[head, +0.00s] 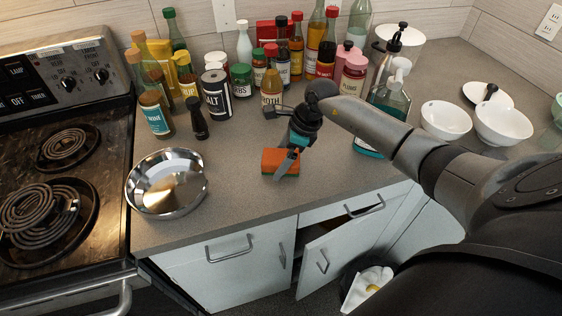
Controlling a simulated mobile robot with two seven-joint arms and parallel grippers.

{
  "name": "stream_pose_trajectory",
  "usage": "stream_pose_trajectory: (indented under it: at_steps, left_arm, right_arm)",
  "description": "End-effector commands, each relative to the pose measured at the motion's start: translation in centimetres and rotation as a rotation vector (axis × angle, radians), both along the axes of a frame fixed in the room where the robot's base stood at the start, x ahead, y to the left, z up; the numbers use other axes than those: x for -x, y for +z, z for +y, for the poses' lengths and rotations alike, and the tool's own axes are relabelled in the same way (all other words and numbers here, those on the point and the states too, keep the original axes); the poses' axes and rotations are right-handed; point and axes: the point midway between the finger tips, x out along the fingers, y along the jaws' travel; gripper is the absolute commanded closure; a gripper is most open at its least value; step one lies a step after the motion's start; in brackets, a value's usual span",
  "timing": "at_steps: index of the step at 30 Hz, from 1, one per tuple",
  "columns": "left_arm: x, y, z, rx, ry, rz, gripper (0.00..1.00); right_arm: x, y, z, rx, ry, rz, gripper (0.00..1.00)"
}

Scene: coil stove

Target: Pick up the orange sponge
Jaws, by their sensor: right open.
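The orange sponge (273,160), with a green underside, lies on the grey countertop (235,205) near its front edge, right of the metal bowl. My right gripper (287,164) is over the sponge's right end, pointing down, with a finger in front of it. The gripper is open. I cannot tell whether its fingers touch the sponge, and the far finger is partly hidden. My left gripper is not in view.
A metal bowl (167,184) stands left of the sponge, beside the coil stove (66,150). Several bottles and jars, including a salt container (216,95), crowd the back. White bowls (445,120) stand at right. A cabinet door (335,250) below hangs open.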

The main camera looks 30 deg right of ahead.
Motion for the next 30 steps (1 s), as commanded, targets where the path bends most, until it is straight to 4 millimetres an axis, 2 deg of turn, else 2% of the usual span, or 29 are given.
stream_pose_trajectory:
  at_steps: [8, 27, 29, 30]
  left_arm:
    - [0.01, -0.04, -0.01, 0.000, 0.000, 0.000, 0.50]
    - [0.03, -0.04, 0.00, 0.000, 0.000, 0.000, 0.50]
    - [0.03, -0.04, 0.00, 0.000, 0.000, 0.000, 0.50]
    - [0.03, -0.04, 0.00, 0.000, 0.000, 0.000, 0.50]
  right_arm:
    - [-0.02, 0.00, 0.03, -0.001, 0.001, -0.001, 0.00]
    - [-0.02, -0.02, 0.04, -0.001, 0.000, -0.001, 0.71]
    - [-0.02, -0.01, 0.05, -0.001, 0.000, -0.001, 0.76]
    - [-0.02, -0.01, 0.05, -0.001, 0.001, -0.001, 0.82]
